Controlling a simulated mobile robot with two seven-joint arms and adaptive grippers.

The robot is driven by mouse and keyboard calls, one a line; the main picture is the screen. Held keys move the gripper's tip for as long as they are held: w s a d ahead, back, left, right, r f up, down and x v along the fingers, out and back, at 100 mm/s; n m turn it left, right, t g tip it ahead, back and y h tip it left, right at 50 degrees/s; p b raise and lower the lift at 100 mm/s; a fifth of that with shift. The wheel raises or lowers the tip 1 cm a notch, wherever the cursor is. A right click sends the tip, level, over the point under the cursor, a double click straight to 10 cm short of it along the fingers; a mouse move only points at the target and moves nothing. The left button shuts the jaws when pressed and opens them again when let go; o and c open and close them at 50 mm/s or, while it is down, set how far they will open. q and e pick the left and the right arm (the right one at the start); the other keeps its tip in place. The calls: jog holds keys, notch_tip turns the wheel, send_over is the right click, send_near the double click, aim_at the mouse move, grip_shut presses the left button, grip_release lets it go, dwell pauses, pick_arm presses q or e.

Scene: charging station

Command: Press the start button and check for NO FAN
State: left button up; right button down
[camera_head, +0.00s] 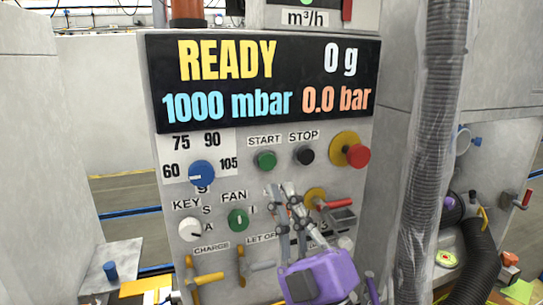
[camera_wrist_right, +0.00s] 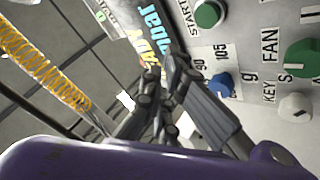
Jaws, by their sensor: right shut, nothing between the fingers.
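The green START button (camera_head: 265,160) is on the grey control panel (camera_head: 215,275), left of the black STOP button (camera_head: 304,154). The START button also shows at the top of the right wrist view (camera_wrist_right: 208,14). The display (camera_head: 264,84) reads READY, 0 g, 1000 mbar and 0.0 bar; I see no NO FAN text. The green FAN knob (camera_head: 238,219) is below START. My right gripper (camera_head: 283,190) is shut and empty, its tips below and right of START, appearing apart from it. It hides labels and part of the panel's lower right. My left gripper is not in view.
A red button on a yellow base (camera_head: 356,154) is right of STOP. A blue knob (camera_head: 201,173), a white KEY knob (camera_head: 191,230) and yellow-handled valves (camera_head: 202,279) surround the work area. A wrapped grey hose (camera_head: 430,150) hangs at the right.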

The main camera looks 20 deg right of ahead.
aim_at(266, 161)
pick_arm(q)
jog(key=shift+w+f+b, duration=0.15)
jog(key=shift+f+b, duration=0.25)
jog(key=shift+b, duration=0.05)
pick_arm(e)
jog(key=w+a+r+n+y, duration=0.1)
jog(key=w+n, duration=0.1)
jog(key=w, duration=0.6)
jog(key=shift+w+y, duration=0.15)
jog(key=shift+y, duration=0.25)
jog(key=shift+w+a+y, duration=0.1)
jog(key=shift+y, duration=0.2)
dwell(1.0)
jog(key=shift+w, duration=0.3)
